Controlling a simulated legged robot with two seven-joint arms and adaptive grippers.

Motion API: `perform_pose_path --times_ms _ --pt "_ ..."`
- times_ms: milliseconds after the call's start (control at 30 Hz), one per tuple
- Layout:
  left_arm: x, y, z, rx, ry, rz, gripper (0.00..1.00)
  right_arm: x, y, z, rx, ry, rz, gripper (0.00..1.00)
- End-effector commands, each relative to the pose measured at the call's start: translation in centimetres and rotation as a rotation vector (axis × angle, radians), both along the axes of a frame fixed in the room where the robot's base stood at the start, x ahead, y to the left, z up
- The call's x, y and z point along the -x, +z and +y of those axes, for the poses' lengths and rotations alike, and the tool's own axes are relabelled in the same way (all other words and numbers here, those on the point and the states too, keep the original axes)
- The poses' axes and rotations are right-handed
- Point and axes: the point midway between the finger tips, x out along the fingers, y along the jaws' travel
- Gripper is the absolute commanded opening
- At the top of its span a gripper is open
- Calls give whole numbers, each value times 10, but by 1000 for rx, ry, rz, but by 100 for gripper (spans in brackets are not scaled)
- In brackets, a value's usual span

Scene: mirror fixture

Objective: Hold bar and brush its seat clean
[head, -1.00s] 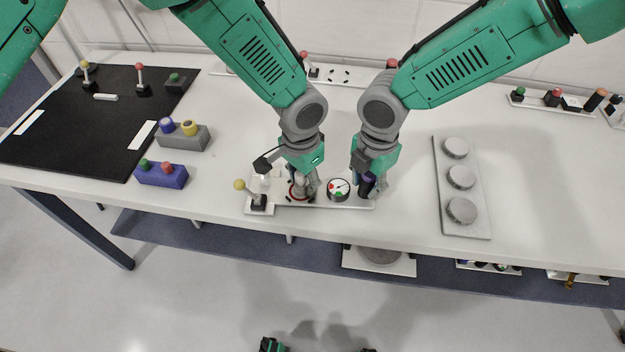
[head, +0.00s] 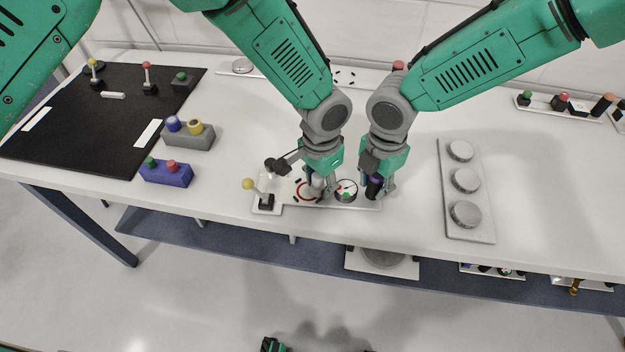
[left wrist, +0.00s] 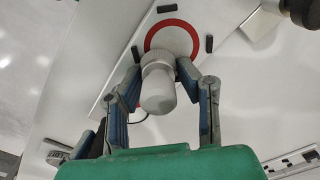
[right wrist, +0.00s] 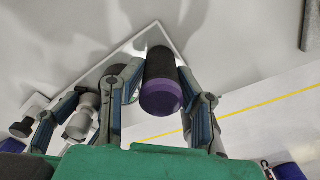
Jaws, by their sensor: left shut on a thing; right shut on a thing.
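A long white plate (head: 361,206) lies near the table's front edge. It bears a red ring (head: 300,198), which also shows in the left wrist view (left wrist: 172,22), and a round dial (head: 346,191). My left gripper (head: 317,190) is shut on a pale grey cylinder (left wrist: 158,88) beside the ring. Whether the cylinder's far end touches the plate is unclear. My right gripper (head: 379,188) is shut on an upright black cylinder with a purple end (right wrist: 162,85) at the plate's right end. The fingers partly hide both cylinders in the head view.
A yellow-knobbed lever (head: 248,184) and a dark-headed piece (head: 275,165) stand left of my left gripper. A purple button box (head: 166,174) and grey button box (head: 188,136) are farther left. A plate with grey discs (head: 466,181) lies right, beyond clear table.

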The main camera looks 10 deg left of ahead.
Motion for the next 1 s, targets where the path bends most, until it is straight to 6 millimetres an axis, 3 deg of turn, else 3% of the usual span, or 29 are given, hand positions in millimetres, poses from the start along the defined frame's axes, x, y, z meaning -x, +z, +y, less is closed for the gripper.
perform_pose_path --times_ms 233,733,1000 --pt "-2 7 1 0 2 -4 0 0 -1 0 -1 1 0 0" --pt "-2 56 1 0 2 -5 0 1 -1 1 -3 1 0 0" --pt "-1 62 1 0 2 -3 0 1 -1 1 -2 1 1 0"
